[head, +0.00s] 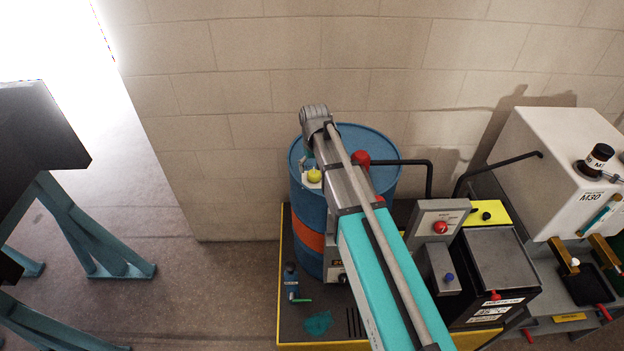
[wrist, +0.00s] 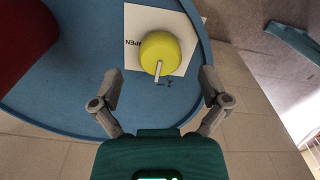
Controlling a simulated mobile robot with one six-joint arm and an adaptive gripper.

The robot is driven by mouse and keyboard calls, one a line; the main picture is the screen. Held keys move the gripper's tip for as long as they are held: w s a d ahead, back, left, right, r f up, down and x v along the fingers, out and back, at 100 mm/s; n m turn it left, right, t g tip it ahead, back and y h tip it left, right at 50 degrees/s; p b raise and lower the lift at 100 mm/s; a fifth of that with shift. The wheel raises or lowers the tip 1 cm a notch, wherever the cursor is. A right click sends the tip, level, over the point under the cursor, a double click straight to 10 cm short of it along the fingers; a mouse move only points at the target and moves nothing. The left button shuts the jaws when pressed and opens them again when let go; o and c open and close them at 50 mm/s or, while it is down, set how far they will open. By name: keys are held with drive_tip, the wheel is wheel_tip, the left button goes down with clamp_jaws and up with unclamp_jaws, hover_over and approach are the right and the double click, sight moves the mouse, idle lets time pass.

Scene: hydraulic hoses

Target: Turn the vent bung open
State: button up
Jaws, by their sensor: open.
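The vent bung is a round yellow cap (wrist: 160,52) with a white pointer mark on its side. It sits on a white label on top of the blue drum (wrist: 85,75). In the head view the yellow bung (head: 314,176) shows near the left side of the drum (head: 372,135) top, beside my arm. My gripper (wrist: 160,82) is open, its two fingers apart, with the bung just beyond and between the fingertips in the wrist view. No contact shows. In the head view my arm hides the gripper's fingers. The label has printed letters, partly readable as "OPEN".
A red part (head: 361,158) stands on the drum top with a black pipe running right. Right of the drum are a grey box with a red button (head: 440,228), a black unit and a white tank (head: 560,160). A block wall stands close behind.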

sight(314, 173)
drive_tip(key=shift+f+b, duration=1.35)
drive_tip(key=shift+f, duration=0.25)
